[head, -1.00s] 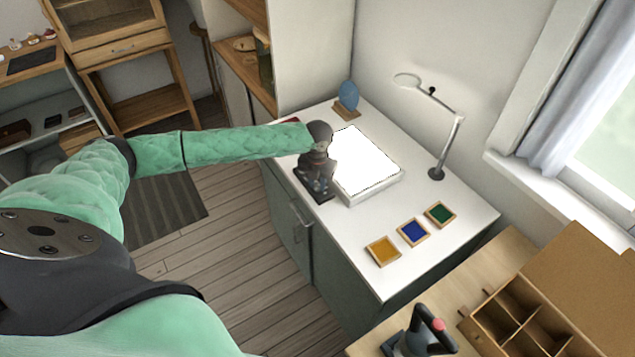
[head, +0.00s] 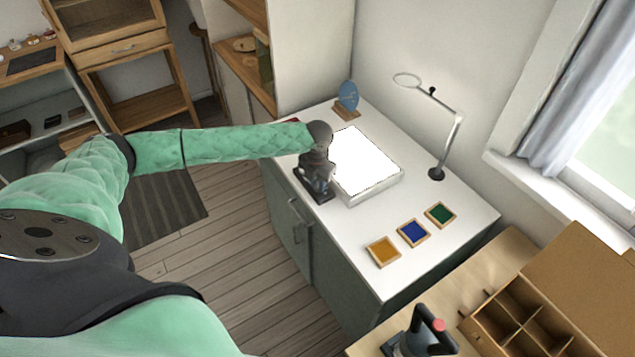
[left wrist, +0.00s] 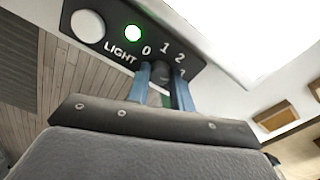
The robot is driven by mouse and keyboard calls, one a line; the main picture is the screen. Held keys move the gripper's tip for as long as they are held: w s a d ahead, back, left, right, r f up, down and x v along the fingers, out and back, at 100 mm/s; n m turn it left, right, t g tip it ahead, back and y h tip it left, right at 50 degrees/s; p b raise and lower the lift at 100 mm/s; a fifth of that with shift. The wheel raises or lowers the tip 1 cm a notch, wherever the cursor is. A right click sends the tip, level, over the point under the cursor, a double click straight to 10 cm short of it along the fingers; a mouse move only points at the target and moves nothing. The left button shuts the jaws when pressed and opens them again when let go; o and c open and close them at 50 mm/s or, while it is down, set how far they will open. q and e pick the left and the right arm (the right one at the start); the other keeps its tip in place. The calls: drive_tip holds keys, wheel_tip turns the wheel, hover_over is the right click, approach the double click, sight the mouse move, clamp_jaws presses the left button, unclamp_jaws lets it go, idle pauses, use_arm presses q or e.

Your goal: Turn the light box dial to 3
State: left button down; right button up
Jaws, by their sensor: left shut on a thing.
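The light box (head: 375,191) lies on the white counter with its top panel glowing white. Its black control panel (left wrist: 92,60) shows in the left wrist view, with a white round button, a lit green lamp, the word LIGHT and the numbers 0, 1 and 2. The dial's pointer is not clear. In the head view my left gripper (head: 319,188) is at the box's left side.
A desk lamp (head: 437,173) stands right of the box. Yellow (head: 383,251), blue (head: 413,232) and green (head: 440,214) framed tiles lie in front. A blue disc (head: 348,96) on a wooden stand is behind. A wooden divided box (head: 515,310) is at lower right.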

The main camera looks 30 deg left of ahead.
sight(317, 185)
use_arm(q)
drive_tip(key=c, duration=1.5)
unclamp_jaws()
drive_tip(key=shift+o, duration=1.3)
use_arm(e)
drive_tip(key=shift+d, duration=0.45)
use_arm(q)
drive_tip(key=shift+r+b, duration=0.35)
drive_tip(key=shift+r, duration=0.15)
wheel_tip(317, 185, up, 6)
drive_tip(key=shift+f+b, duration=0.25)
drive_tip(key=shift+b, duration=0.8)
drive_tip(key=shift+r, duration=0.7)
use_arm(e)
drive_tip(key=w+a+r, duration=0.3)
drive_tip(key=w+r, duration=0.1)
drive_tip(key=shift+w, duration=0.1)
